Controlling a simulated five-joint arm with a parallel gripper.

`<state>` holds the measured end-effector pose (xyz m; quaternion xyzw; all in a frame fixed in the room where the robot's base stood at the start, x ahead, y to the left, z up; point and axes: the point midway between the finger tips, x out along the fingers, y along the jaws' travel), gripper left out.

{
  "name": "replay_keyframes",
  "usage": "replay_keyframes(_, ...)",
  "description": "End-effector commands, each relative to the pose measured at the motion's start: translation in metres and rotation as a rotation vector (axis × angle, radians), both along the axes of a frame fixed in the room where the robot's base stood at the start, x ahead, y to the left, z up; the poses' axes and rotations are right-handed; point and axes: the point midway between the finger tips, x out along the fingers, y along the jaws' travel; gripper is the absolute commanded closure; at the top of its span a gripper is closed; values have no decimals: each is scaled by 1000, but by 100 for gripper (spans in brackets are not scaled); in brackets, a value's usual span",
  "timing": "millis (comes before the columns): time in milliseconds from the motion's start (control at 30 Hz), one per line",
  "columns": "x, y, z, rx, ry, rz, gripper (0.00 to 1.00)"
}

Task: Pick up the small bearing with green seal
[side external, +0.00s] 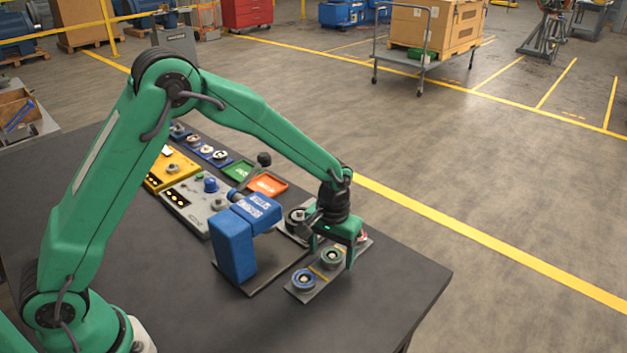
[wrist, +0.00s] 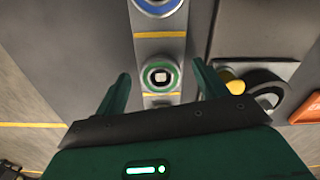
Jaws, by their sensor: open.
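The small bearing with green seal (side external: 331,257) sits on a grey strip plate (side external: 305,294) near the table's right corner. In the wrist view the bearing (wrist: 161,76) shows a green ring around a pale centre, between and just beyond my fingertips. My gripper (side external: 333,256) points down over the plate, with its fingers apart and nothing held. In the wrist view my gripper (wrist: 161,78) has one green finger on each side of the strip. A bearing with a blue seal (side external: 304,279) sits on the same plate; it also shows at the top of the wrist view (wrist: 158,5).
A blue block-like fixture (side external: 236,243) stands on a dark base left of the plate. A dark ring part (wrist: 266,88) lies right of my gripper in the wrist view. Yellow (side external: 171,169) and grey panels, and green and orange trays (side external: 268,184), lie behind. The front table is clear.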

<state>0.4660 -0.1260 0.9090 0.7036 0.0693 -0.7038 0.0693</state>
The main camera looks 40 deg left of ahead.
Motion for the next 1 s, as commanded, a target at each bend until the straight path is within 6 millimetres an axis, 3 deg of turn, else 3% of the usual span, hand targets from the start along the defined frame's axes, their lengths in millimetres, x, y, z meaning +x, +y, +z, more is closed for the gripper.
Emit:
replay_keyframes(33,0,0,0,0,0,0,28)
replay_keyframes(300,0,0,0,0,0,0,79)
replay_keyframes(733,1,0,7,0,-3,0,79)
replay_keyframes(1000,1,0,37,-1,-5,0,79)
